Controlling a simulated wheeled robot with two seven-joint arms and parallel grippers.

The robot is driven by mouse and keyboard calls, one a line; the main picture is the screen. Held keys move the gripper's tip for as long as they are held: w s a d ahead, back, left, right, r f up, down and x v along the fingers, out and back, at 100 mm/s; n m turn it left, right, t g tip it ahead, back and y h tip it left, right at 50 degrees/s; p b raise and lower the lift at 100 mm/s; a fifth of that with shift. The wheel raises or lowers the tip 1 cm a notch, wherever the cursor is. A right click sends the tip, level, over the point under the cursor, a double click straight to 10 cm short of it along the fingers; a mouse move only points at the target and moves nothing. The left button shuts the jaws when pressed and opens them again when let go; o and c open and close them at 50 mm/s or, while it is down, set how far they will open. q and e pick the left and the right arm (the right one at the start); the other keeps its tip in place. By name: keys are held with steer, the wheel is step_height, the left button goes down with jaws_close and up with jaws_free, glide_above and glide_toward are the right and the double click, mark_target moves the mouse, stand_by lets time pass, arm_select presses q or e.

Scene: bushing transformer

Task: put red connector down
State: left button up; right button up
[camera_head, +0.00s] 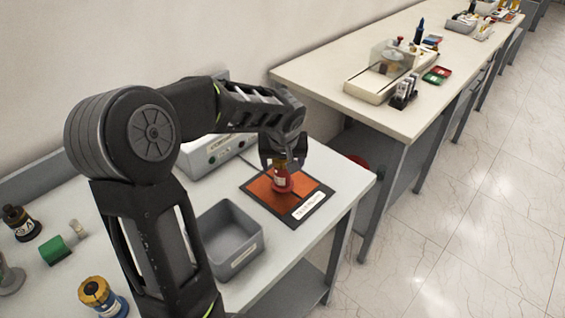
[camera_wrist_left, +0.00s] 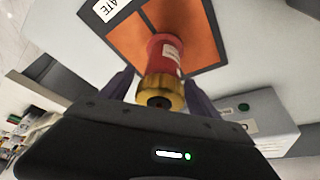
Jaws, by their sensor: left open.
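The red connector (camera_head: 282,183) stands on the orange panel of a dark-bordered mat (camera_head: 266,205) on the near table. In the left wrist view the red connector (camera_wrist_left: 165,54) shows a white label and a gold ring at the end toward my gripper. My left gripper (camera_head: 283,162) is above it, and in the left wrist view its open fingers (camera_wrist_left: 160,90) lie on either side of the gold ring. The connector looks upright on the mat. My right gripper is not in view.
A grey bin (camera_head: 230,240) stands beside the mat. A grey box with buttons (camera_head: 215,150) is behind my arm. A gold-and-blue connector (camera_head: 100,296), a green part (camera_head: 55,250) and a black connector (camera_head: 20,222) are at the left. A second table (camera_head: 330,75) holds equipment.

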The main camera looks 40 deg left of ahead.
arm_select(q)
steer(key=b+v, duration=0.1)
steer(key=v, duration=1.1)
steer(key=shift+r, duration=0.1)
